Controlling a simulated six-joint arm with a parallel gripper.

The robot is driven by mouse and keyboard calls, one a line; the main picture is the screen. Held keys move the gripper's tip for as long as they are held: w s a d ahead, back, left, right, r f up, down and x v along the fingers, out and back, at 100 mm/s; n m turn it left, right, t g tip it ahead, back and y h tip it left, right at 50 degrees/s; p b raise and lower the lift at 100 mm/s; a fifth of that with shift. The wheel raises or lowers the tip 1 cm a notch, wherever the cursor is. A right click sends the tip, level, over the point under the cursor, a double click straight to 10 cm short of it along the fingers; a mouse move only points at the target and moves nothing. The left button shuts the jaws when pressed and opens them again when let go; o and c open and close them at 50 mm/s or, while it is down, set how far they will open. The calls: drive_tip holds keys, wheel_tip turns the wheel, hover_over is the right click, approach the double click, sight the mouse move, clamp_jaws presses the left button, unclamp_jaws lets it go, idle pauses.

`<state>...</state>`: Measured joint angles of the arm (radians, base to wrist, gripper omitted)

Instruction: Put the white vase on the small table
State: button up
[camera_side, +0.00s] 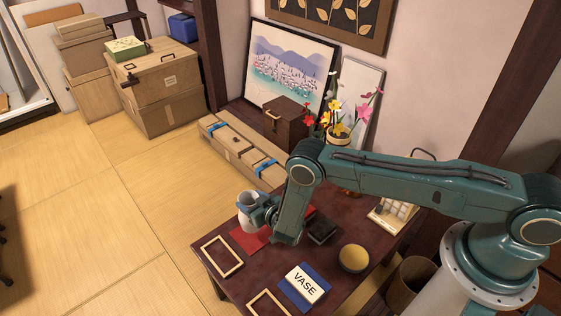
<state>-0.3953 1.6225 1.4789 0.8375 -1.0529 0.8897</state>
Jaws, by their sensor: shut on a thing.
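The white vase (249,221) is at the far left part of the dark red-brown small table (232,271), by the red cloth (246,240). My gripper (256,208) is shut on the vase, near its upper part. The vase looks roughly upright. I cannot tell whether its base touches the table or hangs just above it. My arm reaches in from the right and hides part of the table behind it.
On the table are a wooden frame (221,257), another frame (268,303), a white block marked VASE (304,284) on a blue mat, a round yellow-topped thing (353,258) and a dark box (322,231). A long cardboard box (243,153) lies behind. Open tatami (130,220) is left.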

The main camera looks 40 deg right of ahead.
drive_tip(key=shift+w+f, duration=0.1)
drive_tip(key=shift+f, duration=2.75)
drive_tip(key=o, duration=1.7)
drive_tip(key=shift+r, duration=0.15)
drive_tip(key=shift+v, duration=3.8)
